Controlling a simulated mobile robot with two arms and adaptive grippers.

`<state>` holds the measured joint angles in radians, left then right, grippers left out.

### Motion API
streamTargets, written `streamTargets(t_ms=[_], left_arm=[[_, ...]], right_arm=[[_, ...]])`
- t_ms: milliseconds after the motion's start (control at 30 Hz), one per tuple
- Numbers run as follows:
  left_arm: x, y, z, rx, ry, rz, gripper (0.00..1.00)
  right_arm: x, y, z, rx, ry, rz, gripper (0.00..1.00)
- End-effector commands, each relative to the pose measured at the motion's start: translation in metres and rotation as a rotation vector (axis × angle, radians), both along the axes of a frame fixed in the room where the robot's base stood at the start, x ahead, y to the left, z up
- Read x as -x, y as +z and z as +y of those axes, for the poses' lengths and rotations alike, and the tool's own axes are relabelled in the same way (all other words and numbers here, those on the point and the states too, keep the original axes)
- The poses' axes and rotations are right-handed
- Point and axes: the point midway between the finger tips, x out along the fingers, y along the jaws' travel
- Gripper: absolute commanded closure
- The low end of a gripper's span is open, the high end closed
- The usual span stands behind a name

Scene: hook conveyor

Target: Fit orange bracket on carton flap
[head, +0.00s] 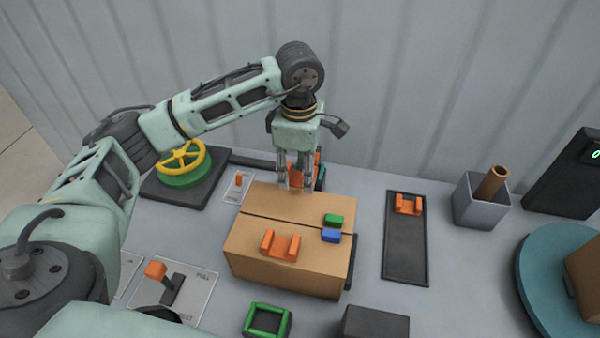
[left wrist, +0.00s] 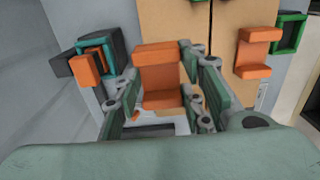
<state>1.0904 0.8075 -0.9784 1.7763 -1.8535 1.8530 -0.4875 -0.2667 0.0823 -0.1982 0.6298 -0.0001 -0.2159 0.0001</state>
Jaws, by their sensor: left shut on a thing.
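The brown carton (head: 290,215) stands on the table with its two top flaps meeting at a dark slit. It also shows in the left wrist view (left wrist: 176,18). My left gripper (head: 295,186) is at the carton's back edge, pointing down. It is shut on an orange bracket (left wrist: 159,68), which shows between its fingers in the left wrist view. I cannot tell whether this bracket touches the back flap. My right gripper is out of view.
A green block (head: 333,219) and a blue block (head: 331,236) lie on the carton. A third orange bracket (head: 408,205) lies on a dark mat (head: 405,250). A teal-and-orange object (left wrist: 97,58) stands close beside the gripper. A grey bin (head: 482,204) stands right.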

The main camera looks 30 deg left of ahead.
Motion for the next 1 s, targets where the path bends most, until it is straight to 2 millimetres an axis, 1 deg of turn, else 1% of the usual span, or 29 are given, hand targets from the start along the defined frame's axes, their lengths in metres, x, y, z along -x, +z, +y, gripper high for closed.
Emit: streamTargets(t_ms=[67, 100, 167, 300, 400, 467, 533, 700, 767, 867, 1000], left_arm=[[0.000, -0.003, 0.000, -0.001, 0.004, 0.001, 0.89], [0.000, -0.005, 0.000, -0.001, 0.004, 0.001, 0.89], [0.000, -0.008, 0.000, -0.001, 0.003, 0.001, 0.89], [0.001, -0.021, 0.000, 0.000, 0.002, 0.002, 0.89], [0.001, -0.031, 0.000, 0.000, 0.002, 0.002, 0.89], [0.001, -0.037, 0.000, 0.000, 0.002, 0.002, 0.89], [0.001, -0.042, 0.000, 0.000, 0.001, 0.001, 0.89], [0.001, -0.047, 0.000, 0.000, 0.000, 0.001, 0.89], [0.001, -0.047, 0.000, 0.000, 0.000, 0.001, 0.89], [0.001, -0.047, 0.000, 0.000, 0.000, 0.000, 0.89], [0.001, -0.047, 0.000, 0.000, 0.000, 0.000, 0.89]], right_arm=[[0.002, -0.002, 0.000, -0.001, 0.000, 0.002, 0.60], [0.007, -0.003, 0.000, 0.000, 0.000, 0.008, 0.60], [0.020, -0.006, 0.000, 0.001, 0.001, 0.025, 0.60], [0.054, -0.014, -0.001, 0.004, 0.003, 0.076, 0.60], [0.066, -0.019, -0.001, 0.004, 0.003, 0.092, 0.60], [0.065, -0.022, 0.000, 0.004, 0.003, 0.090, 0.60], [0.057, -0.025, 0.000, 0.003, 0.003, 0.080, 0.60], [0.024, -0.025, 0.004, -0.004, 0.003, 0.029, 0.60], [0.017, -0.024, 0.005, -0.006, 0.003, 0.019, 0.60], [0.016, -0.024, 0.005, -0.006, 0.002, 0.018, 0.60], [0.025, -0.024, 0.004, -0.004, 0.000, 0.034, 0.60]])
